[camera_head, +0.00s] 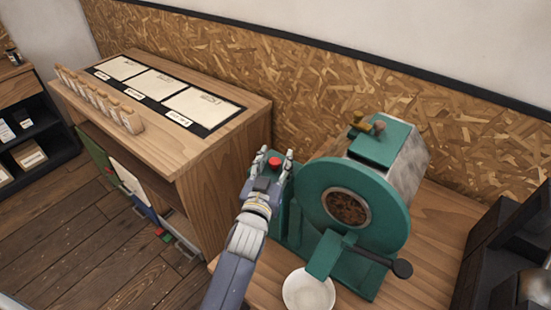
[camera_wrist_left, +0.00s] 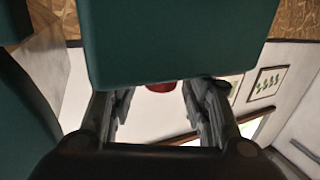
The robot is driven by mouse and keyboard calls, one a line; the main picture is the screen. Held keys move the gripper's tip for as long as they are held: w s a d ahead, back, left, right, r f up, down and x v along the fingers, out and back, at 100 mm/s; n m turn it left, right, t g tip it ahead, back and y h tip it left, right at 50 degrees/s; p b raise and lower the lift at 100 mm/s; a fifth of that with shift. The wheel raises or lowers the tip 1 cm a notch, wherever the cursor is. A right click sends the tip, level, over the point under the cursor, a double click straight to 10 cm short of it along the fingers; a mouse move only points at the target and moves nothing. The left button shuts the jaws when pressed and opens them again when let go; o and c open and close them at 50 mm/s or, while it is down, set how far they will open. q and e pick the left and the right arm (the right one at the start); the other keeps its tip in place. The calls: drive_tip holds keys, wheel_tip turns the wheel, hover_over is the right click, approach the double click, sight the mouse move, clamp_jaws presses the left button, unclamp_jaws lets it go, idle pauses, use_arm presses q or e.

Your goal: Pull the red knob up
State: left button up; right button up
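The red knob (camera_head: 274,161) sits on a green box beside the green roaster (camera_head: 310,195) in the head view. My left gripper (camera_head: 273,157) is at the knob, with its two fingers apart, one on each side of it in the picture. In the left wrist view, the red knob (camera_wrist_left: 160,87) shows partly between the open fingers of the left gripper (camera_wrist_left: 160,100). The green box hides its other part. I cannot tell whether the fingers touch the knob. My right gripper is not in view.
A white bowl (camera_head: 308,290) stands under the roaster's chute. A handle with a black ball (camera_head: 402,268) sticks out at the front. A wooden cabinet (camera_head: 215,165) stands close on the left, and dark shelving (camera_head: 510,250) on the right.

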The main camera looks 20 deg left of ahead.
sight(275, 161)
use_arm(q)
drive_tip(key=shift+s, duration=0.15)
clamp_jaws()
wheel_tip(275, 161, up, 2)
drive_tip(key=shift+r+p, duration=0.15)
drive_tip(key=shift+p, duration=0.85)
drive_tip(key=shift+r, duration=0.3)
drive_tip(key=shift+c, duration=1)
unclamp_jaws()
drive_tip(key=shift+o, duration=1.3)
drive_tip(key=shift+w+f, duration=0.1)
drive_tip(key=shift+w, duration=0.15)
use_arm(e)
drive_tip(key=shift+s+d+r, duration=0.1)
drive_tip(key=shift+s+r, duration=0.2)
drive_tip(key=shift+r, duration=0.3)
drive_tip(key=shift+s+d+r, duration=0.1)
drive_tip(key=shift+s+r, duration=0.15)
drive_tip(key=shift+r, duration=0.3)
